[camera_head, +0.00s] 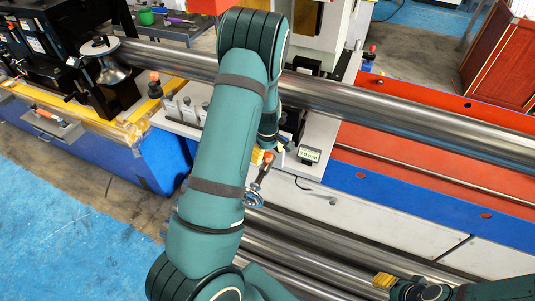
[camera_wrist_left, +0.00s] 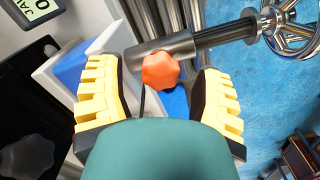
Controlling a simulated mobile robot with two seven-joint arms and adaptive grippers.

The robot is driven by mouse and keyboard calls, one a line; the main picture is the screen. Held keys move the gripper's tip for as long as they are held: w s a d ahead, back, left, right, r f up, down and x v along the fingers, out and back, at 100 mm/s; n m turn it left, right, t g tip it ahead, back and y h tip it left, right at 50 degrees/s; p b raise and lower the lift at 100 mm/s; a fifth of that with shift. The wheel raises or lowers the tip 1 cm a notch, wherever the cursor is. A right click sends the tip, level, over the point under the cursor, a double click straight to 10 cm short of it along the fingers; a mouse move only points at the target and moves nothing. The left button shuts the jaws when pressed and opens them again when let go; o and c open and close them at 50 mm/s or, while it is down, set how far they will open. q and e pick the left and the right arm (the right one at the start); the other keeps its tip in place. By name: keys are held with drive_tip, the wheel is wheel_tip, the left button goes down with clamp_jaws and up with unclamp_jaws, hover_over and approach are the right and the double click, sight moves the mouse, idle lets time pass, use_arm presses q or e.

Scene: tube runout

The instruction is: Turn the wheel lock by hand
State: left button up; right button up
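The wheel lock's orange star knob (camera_wrist_left: 161,70) sits on a grey metal sleeve (camera_wrist_left: 150,52) in the left wrist view. A black shaft runs from the sleeve to a shiny handwheel (camera_wrist_left: 292,35) at upper right. In the head view the knob (camera_head: 268,157) and handwheel (camera_head: 254,198) show beside my left forearm. My left gripper (camera_wrist_left: 158,78) has its yellow fingers wide apart, one on each side of the knob in the picture; I see no contact. In the head view my arm hides most of this gripper. My right gripper (camera_head: 400,287) shows only partly at the bottom right.
A long steel tube (camera_head: 400,118) crosses above the bench. A small display (camera_head: 310,154) stands right of my left gripper. More tubes (camera_head: 310,258) lie below, near my right gripper. Blue floor (camera_head: 60,220) is open at left.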

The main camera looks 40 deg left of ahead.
use_arm(q)
drive_tip(key=shift+r+p, duration=2.45)
drive_tip(key=shift+r, duration=0.65)
drive_tip(key=shift+f, duration=0.1)
wheel_tip(320, 180, up, 12)
